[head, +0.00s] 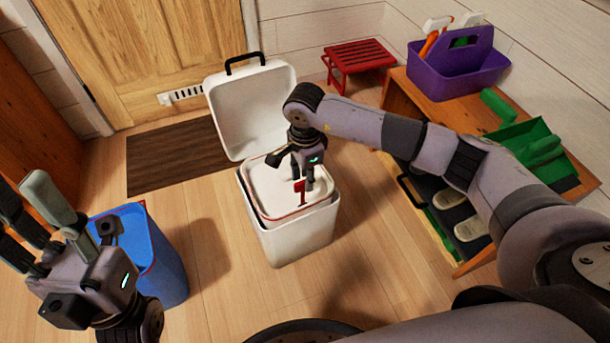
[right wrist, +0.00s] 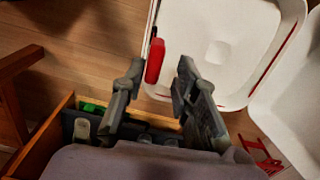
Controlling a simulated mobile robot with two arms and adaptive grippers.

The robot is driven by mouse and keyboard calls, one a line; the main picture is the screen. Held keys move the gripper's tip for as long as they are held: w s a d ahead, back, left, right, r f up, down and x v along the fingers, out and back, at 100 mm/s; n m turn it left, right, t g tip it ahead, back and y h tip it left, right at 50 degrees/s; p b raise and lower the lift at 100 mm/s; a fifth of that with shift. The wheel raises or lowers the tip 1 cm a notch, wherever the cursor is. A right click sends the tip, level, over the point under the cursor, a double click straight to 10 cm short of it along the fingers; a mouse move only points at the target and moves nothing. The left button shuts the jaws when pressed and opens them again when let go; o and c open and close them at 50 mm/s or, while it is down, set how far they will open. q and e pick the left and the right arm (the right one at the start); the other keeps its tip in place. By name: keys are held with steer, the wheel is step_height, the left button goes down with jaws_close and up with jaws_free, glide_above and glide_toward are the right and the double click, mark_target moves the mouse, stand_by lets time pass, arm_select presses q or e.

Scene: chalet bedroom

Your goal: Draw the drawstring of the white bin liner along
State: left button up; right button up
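The white bin liner (head: 272,183) lines the open white bin (head: 290,243), with a red drawstring line around its rim. A red drawstring tab (head: 299,186) stands up at the bin's near right side. My right gripper (head: 303,181) points down over that side of the bin. In the right wrist view the red tab (right wrist: 155,61) shows at the mouth of my right gripper (right wrist: 160,68), closer to the left finger. The fingers are apart, and I see no grip on the tab. My left gripper (head: 75,215) is at the left with its fingers spread and empty.
A blue bin (head: 165,260) stands beside my left gripper. The white lid (head: 250,110) is raised behind the bin. A wooden bench (head: 400,88) at the right holds a purple caddy (head: 460,72) and green dustpan (head: 525,140). A red stool (head: 358,54) stands behind.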

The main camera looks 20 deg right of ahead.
steer(key=shift+r, duration=0.1)
step_height(320, 180, up, 12)
steer(key=shift+f, duration=0.1)
stand_by(0.5)
stand_by(0.4)
